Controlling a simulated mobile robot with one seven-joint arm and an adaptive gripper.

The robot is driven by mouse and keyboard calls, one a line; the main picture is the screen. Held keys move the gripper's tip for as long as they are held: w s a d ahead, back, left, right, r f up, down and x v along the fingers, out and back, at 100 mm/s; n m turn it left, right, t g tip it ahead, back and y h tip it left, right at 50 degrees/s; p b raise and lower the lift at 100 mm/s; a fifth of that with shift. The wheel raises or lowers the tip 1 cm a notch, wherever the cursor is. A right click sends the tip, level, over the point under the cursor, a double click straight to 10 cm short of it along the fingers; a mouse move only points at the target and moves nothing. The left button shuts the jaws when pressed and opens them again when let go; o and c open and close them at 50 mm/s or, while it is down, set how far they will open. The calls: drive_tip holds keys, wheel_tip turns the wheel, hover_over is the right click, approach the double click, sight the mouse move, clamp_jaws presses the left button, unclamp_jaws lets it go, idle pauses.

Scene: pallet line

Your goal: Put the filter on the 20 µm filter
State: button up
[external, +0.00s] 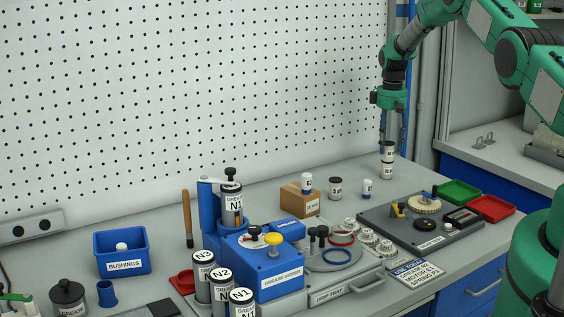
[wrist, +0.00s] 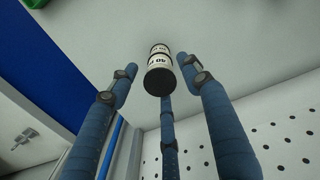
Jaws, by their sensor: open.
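Two small white canister filters with dark bands stand one on top of the other near the back of the bench. The upper filter (external: 388,152) appears to rest directly on the lower filter (external: 386,171), upright and roughly in line. My gripper (external: 392,143) is just above the stack, fingers pointing down. In the wrist view the upper filter (wrist: 160,77) shows its black end, and the lower filter (wrist: 160,50) is partly hidden behind it. The fingers of my gripper (wrist: 156,66) are spread around the stack with gaps. The labels are too small to read surely.
A grey fixture (external: 420,240) and green (external: 460,192) and red (external: 491,208) trays lie in front. The pegboard wall rises behind.

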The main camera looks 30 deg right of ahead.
sight(394, 142)
wheel_tip(394, 142, up, 11)
drive_tip(key=b, duration=0.1)
idle(0.5)
drive_tip(key=shift+r, duration=0.1)
idle(0.4)
